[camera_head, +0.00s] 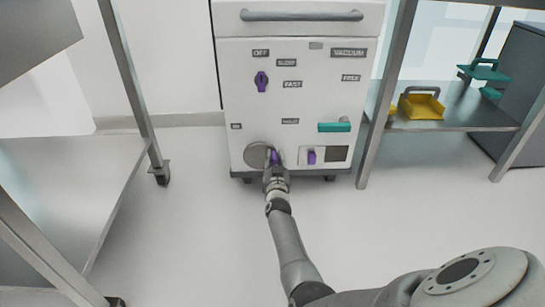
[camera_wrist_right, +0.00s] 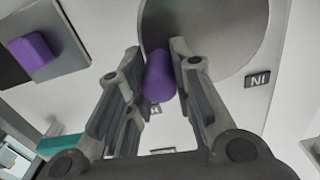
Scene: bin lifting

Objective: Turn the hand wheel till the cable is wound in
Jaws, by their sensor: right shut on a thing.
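The hand wheel (camera_head: 256,156) is a grey disc low on the front of a white cabinet, and it fills the upper part of the right wrist view (camera_wrist_right: 215,35). Its purple handle (camera_wrist_right: 160,76) sticks out near the wheel's edge. My right gripper (camera_head: 275,164) is shut on this handle, with one finger on each side of it in the right wrist view. Part of the wheel is hidden behind the gripper in the head view. I cannot make out a cable. My left gripper is not in view.
The cabinet (camera_head: 290,75) also carries a purple dial (camera_head: 261,82), a teal handle (camera_head: 334,127) and a small purple switch (camera_head: 311,157). Metal carts stand left (camera_head: 75,185) and right (camera_head: 460,115); the right one holds a yellow bin (camera_head: 421,106). The floor between is clear.

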